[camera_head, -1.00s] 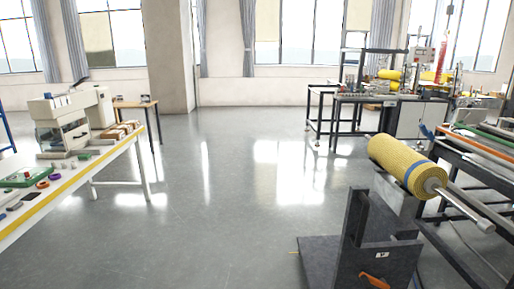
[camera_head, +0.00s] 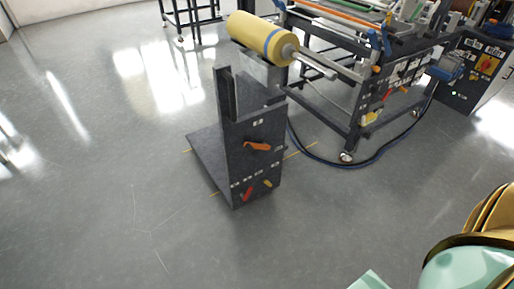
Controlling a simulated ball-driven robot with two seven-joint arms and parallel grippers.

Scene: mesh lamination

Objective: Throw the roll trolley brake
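The roll trolley (camera_head: 252,135) is a dark grey frame standing on the floor in the middle of the view. Which lever is the brake I cannot tell. Neither of my grippers shows; teal and gold parts of my own arm fill the lower right corner.
A machine frame (camera_head: 352,85) on castors stands behind and right of the trolley. A dark hose (camera_head: 345,165) curves over the floor from it towards a grey cabinet (camera_head: 478,72). Yellow floor marks surround the trolley. The floor left and in front is clear.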

